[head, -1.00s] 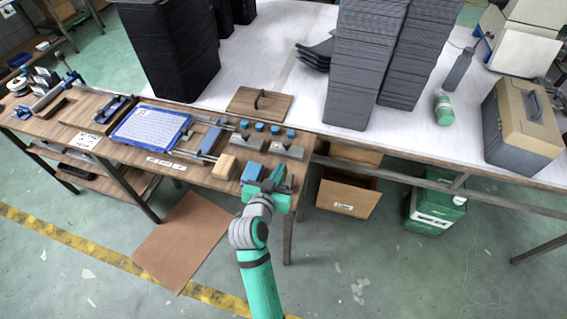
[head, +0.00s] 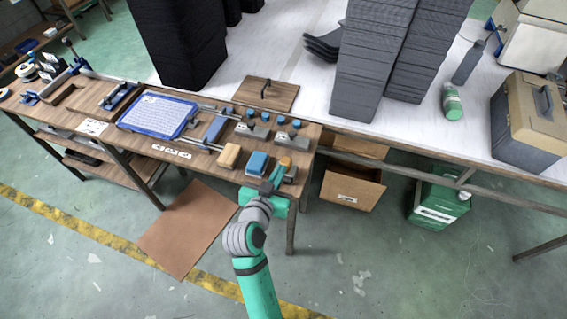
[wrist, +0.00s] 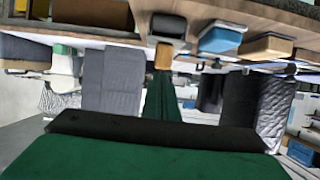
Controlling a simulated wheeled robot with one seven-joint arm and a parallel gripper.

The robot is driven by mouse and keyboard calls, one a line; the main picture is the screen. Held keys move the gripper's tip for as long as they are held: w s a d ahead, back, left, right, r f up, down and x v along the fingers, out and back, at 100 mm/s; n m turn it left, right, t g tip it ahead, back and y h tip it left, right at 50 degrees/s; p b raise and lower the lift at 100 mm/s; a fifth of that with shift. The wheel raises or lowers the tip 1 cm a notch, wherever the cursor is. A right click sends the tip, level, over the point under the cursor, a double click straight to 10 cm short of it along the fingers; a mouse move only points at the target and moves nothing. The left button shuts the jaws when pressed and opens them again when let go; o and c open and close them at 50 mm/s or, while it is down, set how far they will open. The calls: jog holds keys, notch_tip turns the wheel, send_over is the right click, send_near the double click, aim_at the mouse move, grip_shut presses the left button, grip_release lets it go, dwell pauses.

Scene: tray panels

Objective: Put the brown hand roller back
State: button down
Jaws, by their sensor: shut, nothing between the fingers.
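A small tool with an orange-brown end (head: 285,162) and a dark part, which looks like the brown hand roller, is at the front right corner of the wooden bench. In the wrist view its brown part (wrist: 163,56) and a dark block (wrist: 168,26) show straight beyond my fingers. My gripper (head: 277,173) is shut and empty, at the bench's front edge, just in front of that tool. In the wrist view my dark green fingers (wrist: 162,95) are together. I cannot tell whether they touch it.
A blue block (head: 256,164) and a tan block (head: 229,156) stand left of the tool. Behind are small clamps (head: 287,138) and a blue-framed panel (head: 157,113). A cardboard box (head: 352,190) is under the white table to the right. The floor in front is open.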

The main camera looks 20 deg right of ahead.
jog(key=s+a, duration=0.4)
jog(key=s, duration=0.2)
jog(key=shift+a, duration=0.15)
jog(key=shift+s, duration=0.15)
jog(key=s+a+f+n+t+y, duration=0.2)
jog(key=s+a+f+n+y, duration=0.5)
jog(key=s, duration=0.5)
jog(key=s+r+t, duration=0.1)
jog(key=s, duration=0.6)
jog(key=s+r+t, duration=0.1)
jog(key=s+r, duration=0.1)
jog(key=s, duration=0.6)
jog(key=shift+a+r+y, duration=0.25)
jog(key=shift+a+y, duration=0.1)
jog(key=shift+y, duration=0.05)
